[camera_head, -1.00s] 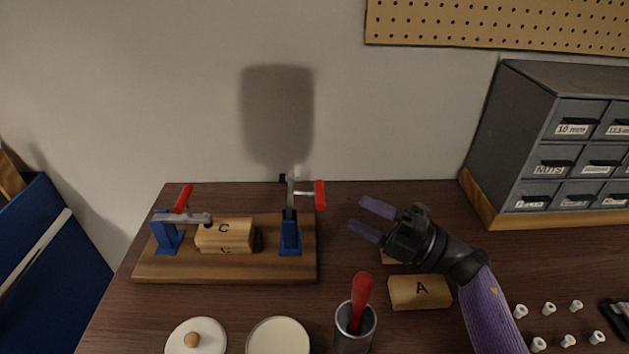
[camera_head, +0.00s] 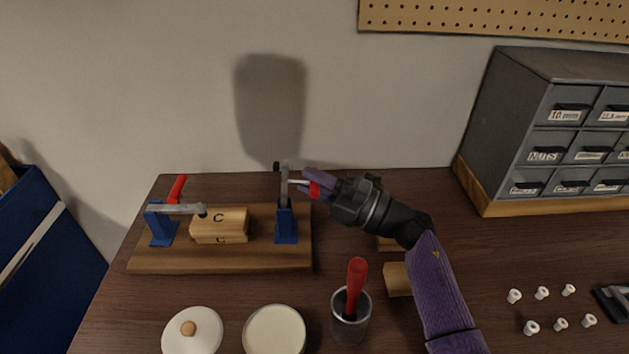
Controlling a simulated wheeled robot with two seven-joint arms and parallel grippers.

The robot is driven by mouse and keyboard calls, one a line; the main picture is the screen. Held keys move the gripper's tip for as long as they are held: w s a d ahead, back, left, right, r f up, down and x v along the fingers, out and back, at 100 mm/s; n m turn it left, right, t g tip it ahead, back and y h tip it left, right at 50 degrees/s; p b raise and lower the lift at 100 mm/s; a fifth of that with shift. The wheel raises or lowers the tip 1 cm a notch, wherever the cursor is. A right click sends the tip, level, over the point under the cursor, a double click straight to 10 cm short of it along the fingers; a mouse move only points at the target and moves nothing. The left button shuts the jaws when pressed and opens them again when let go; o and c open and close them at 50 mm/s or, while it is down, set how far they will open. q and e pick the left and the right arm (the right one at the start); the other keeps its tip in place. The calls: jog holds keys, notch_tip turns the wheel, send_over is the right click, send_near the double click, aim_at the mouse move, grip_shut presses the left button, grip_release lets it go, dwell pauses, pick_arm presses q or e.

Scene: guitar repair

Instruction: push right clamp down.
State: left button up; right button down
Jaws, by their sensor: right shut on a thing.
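The right clamp (camera_head: 286,217) has a blue base on the right end of a wooden board (camera_head: 205,261). Its metal arm stands upright, and its red handle (camera_head: 314,190) points to the right. My right gripper (camera_head: 308,183) is shut on that red handle, with its purple fingers around it. The left clamp (camera_head: 161,222) has its metal arm lying level, with its tip over the wooden block marked C (camera_head: 219,222) on the board. My left gripper does not show.
A metal cup (camera_head: 351,320) with a red-handled tool stands in front of the board. A white lid (camera_head: 192,331) and a round white container (camera_head: 274,329) are at the front. Wooden blocks (camera_head: 397,279) lie under my right arm. A grey drawer cabinet (camera_head: 550,130) is at the right.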

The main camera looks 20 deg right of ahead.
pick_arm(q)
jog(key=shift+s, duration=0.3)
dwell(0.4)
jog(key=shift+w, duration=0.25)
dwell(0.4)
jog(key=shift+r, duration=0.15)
pick_arm(e)
jog(key=shift+r, duration=0.1)
